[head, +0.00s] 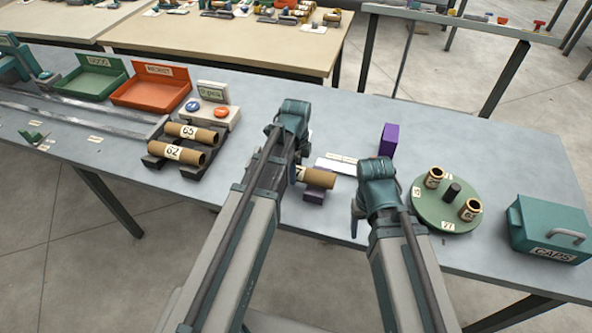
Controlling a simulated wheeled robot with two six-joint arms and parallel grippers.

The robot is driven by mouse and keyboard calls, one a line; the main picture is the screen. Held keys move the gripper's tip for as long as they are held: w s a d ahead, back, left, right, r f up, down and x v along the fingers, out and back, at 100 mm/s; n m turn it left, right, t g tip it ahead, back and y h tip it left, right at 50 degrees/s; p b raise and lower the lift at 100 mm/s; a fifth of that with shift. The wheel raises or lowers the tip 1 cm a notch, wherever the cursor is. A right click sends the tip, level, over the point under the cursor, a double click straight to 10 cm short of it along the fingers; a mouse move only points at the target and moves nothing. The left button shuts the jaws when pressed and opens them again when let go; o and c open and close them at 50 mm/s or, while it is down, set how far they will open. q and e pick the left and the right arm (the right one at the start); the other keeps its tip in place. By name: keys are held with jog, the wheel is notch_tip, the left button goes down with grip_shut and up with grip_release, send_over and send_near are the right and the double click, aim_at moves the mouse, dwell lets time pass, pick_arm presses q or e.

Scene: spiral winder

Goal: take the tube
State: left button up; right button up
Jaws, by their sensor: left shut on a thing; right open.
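A brown cardboard tube (320,179) lies at the middle of the table, over a small purple support (314,197). My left gripper (298,174) is shut on this tube at its left end; my own arm hides part of the grip. I cannot tell whether the tube still touches the support. My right gripper (356,216) is open and empty, to the right of the tube and low over the table. Two more tubes, marked 63 (199,134) and 62 (176,152), lie side by side on a dark rack (153,163) at the left.
A green tray (91,97) and an orange tray (150,107) stand at the back left, near a button box (208,117). A purple block (388,139) stands behind my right gripper. A green turntable (430,213) with short upright tubes and a teal caps box (550,229) are at the right.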

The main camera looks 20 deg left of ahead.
pick_arm(q)
notch_tip(320, 180, up, 9)
jog(key=p, duration=0.8)
